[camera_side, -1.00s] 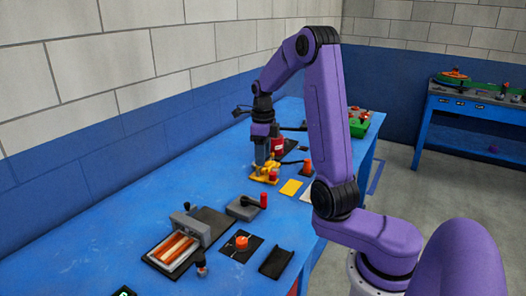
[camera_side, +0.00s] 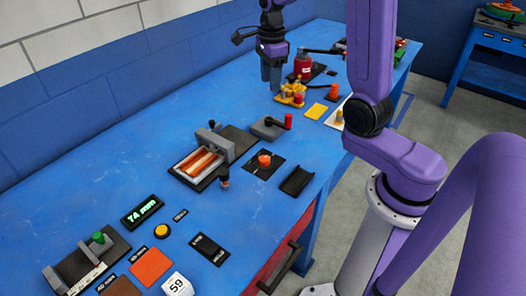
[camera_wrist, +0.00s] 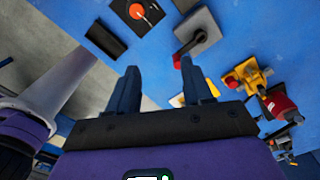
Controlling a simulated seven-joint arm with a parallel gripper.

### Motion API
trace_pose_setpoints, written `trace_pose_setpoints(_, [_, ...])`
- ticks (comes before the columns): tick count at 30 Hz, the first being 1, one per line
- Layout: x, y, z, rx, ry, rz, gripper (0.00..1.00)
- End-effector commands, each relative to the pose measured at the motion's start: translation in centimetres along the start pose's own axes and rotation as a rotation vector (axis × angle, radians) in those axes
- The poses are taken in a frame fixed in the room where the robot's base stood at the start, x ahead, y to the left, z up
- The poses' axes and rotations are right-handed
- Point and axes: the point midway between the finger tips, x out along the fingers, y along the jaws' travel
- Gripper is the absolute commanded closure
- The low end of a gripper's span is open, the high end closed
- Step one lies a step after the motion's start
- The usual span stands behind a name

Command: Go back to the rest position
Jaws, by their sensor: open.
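My gripper (camera_side: 270,80) hangs fingers down over the blue table, to the left of a yellow fixture (camera_side: 290,94) in the side view. Its two dark fingers are apart in the wrist view (camera_wrist: 158,78), with nothing between them. The fingertips appear clear of the fixture, though their exact height is hard to tell. The yellow fixture with its red knob also shows to the right of the fingers in the wrist view (camera_wrist: 246,77).
A grey block with a red-handled lever (camera_side: 270,128), an orange knob (camera_side: 264,161) and a clamp tray (camera_side: 201,163) stand on the table (camera_side: 110,175). A red bottle (camera_side: 303,68) stands behind the fixture. The table's left back area is clear.

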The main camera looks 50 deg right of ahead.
Motion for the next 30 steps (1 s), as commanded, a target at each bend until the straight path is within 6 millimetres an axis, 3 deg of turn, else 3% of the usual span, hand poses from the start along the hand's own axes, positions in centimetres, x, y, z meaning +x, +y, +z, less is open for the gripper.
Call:
trace_pose_setpoints(6, [-0.3, 3.2, 3.2, -0.439, -0.002, -0.004, 0.5])
trace_pose_setpoints(15, [-0.6, 8.6, 5.7, -1.035, -0.005, -0.009, 0.5])
trace_pose_setpoints(23, [-0.6, 13.8, 6.4, -1.55, -0.007, -0.014, 0.5])
trace_pose_setpoints(30, [-0.6, 18.9, 5.7, -2.027, -0.009, -0.02, 0.5])
